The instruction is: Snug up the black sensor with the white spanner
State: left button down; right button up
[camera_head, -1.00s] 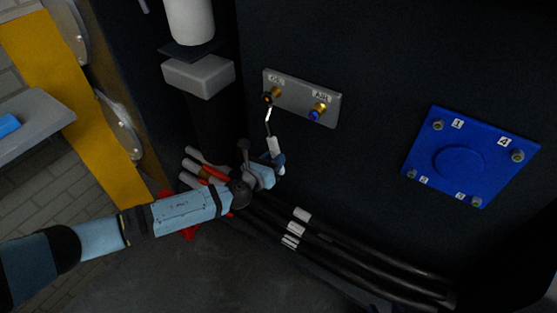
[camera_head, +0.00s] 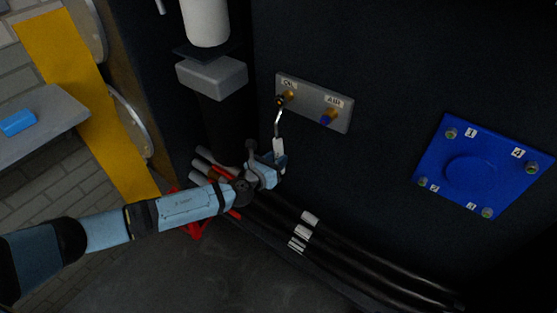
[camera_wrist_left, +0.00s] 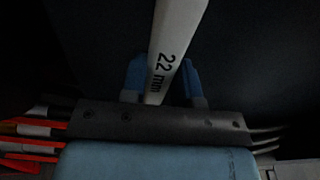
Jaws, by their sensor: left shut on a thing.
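My left gripper (camera_head: 279,163) is shut on the white handle of the spanner (camera_head: 279,145) in the head view. The spanner's handle, marked "22 mm", also shows between the fingers in the left wrist view (camera_wrist_left: 172,50). Its metal end points up to the black sensor (camera_head: 281,101), which sits on a brass fitting at the left of a grey plate (camera_head: 313,103). The spanner's tip is at or very near the sensor; I cannot tell whether it is seated around it. A blue sensor (camera_head: 326,120) sits at the plate's right. My right gripper is not in view.
A blue cover plate (camera_head: 482,165) with numbered bolts is on the dark wall to the right. Black cables (camera_head: 340,250) run below. A grey block (camera_head: 212,77) under a white cylinder (camera_head: 206,22) stands left of the sensors. A grey shelf (camera_head: 50,125) is at the far left.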

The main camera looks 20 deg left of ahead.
pick_arm(q)
jog(key=shift+s+d, duration=0.15)
jog(key=shift+d, duration=0.1)
jog(key=shift+s, duration=0.1)
jog(key=f+v, duration=0.1)
jog(key=v, duration=0.9)
jog(key=shift+s+p, duration=0.25)
jog(key=shift+p, duration=0.2)
jog(key=shift+a, duration=0.15)
dwell(1.1)
